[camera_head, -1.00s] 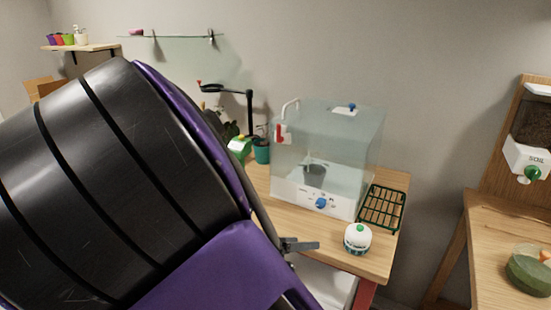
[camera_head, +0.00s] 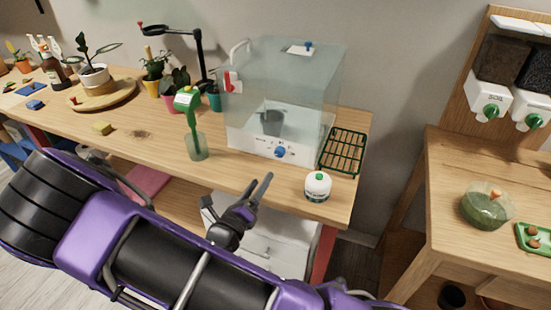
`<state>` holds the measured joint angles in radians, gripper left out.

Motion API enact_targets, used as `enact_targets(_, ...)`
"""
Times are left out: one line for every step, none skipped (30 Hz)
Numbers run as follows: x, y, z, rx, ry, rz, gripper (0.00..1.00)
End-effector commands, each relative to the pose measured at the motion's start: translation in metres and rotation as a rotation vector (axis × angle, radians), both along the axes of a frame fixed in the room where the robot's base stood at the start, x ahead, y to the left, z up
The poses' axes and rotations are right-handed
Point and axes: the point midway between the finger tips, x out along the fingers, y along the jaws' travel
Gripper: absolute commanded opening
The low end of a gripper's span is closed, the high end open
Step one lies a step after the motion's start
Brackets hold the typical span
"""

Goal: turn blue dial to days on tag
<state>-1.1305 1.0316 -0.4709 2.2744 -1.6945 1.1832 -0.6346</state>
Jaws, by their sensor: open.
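The blue dial (camera_head: 280,152) is on the white front panel of a clear box (camera_head: 285,90) on the wooden table. Small marks show around the dial, too small to read. A dark pot (camera_head: 271,122) stands inside the box. I cannot make out a tag with days on it. My gripper (camera_head: 262,188) is open and empty, in front of the table's front edge, below and a little left of the dial and apart from it.
A white round container with a green cap (camera_head: 318,186) stands near the table's front edge, right of my gripper. A green rack (camera_head: 343,150) lies right of the box. A green bottle (camera_head: 194,130) stands left of it.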

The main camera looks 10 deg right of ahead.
Motion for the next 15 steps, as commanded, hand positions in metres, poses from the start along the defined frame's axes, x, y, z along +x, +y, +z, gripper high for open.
enact_targets(0.009,-0.008,0.000,0.000,-0.002,-0.004,0.66)
enact_targets(0.015,-0.012,0.000,-0.001,-0.002,-0.004,0.66)
enact_targets(0.022,-0.017,0.000,0.000,-0.002,-0.004,0.66)
enact_targets(0.027,-0.021,0.000,0.000,-0.002,-0.004,0.66)
enact_targets(0.033,-0.025,0.000,0.000,-0.003,-0.004,0.66)
enact_targets(0.039,-0.030,0.000,-0.001,-0.001,-0.004,0.66)
enact_targets(0.044,-0.033,0.000,0.000,-0.001,-0.004,0.66)
enact_targets(0.049,-0.037,0.000,-0.001,-0.001,-0.003,0.66)
enact_targets(0.056,-0.041,0.000,0.000,-0.002,-0.004,0.66)
enact_targets(0.060,-0.044,0.000,0.000,-0.001,-0.002,0.66)
enact_targets(0.063,-0.047,0.000,0.000,-0.001,-0.004,0.66)
enact_targets(0.068,-0.050,0.000,0.000,-0.002,-0.003,0.66)
enact_targets(0.072,-0.052,0.000,0.001,-0.002,-0.002,0.66)
enact_targets(0.075,-0.054,0.000,0.001,-0.002,-0.001,0.66)
enact_targets(0.078,-0.056,0.000,0.002,-0.001,-0.001,0.66)
